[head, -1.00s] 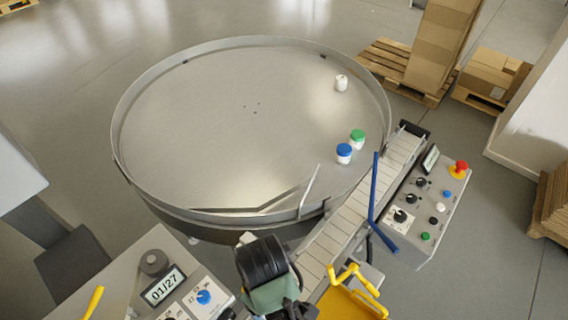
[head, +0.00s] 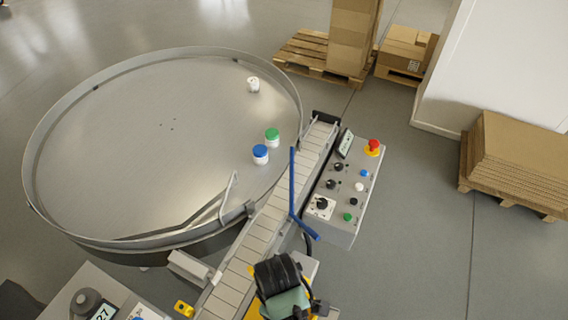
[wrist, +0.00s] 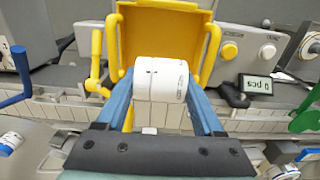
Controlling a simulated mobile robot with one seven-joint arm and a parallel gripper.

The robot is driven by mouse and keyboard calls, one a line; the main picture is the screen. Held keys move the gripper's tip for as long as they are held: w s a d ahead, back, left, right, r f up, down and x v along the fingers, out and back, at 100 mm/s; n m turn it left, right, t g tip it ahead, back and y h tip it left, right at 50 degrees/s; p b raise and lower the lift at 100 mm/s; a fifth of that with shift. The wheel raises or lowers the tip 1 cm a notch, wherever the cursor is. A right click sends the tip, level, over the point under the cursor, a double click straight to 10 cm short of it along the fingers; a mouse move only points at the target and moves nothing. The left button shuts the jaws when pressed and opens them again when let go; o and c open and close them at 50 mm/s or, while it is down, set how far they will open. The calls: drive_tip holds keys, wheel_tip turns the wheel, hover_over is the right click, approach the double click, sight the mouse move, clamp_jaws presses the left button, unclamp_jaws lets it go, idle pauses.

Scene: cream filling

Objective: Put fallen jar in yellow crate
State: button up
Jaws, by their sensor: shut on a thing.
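My gripper (wrist: 160,105) is shut on a white jar (wrist: 160,80), held between its two blue fingers in the wrist view. The yellow crate (wrist: 155,30), with yellow handles at its sides, shows just beyond the jar; I cannot tell whether the jar is over its rim. In the head view my dark wrist covers most of the crate, leaving a yellow strip (head: 252,311) in sight. The fingers and held jar are hidden there.
A large round metal table holds a blue-lidded jar (head: 260,154), a green-lidded jar (head: 272,137) and a white jar (head: 253,85). A conveyor (head: 262,228) runs beside it, with a blue guide bar (head: 293,185) and a control box (head: 345,190). Boxes stand on pallets behind.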

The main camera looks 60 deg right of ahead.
drive_tip(key=shift+w+f, duration=0.1)
drive_tip(key=shift+f, duration=0.75)
drive_tip(key=shift+f+p, duration=0.3)
drive_tip(key=shift+f, duration=1.75)
drive_tip(key=shift+f, duration=0.15)
drive_tip(key=o, duration=1.4)
wheel_tip(320, 180, up, 12)
drive_tip(key=shift+r+b, duration=0.2)
drive_tip(key=shift+b, duration=0.3)
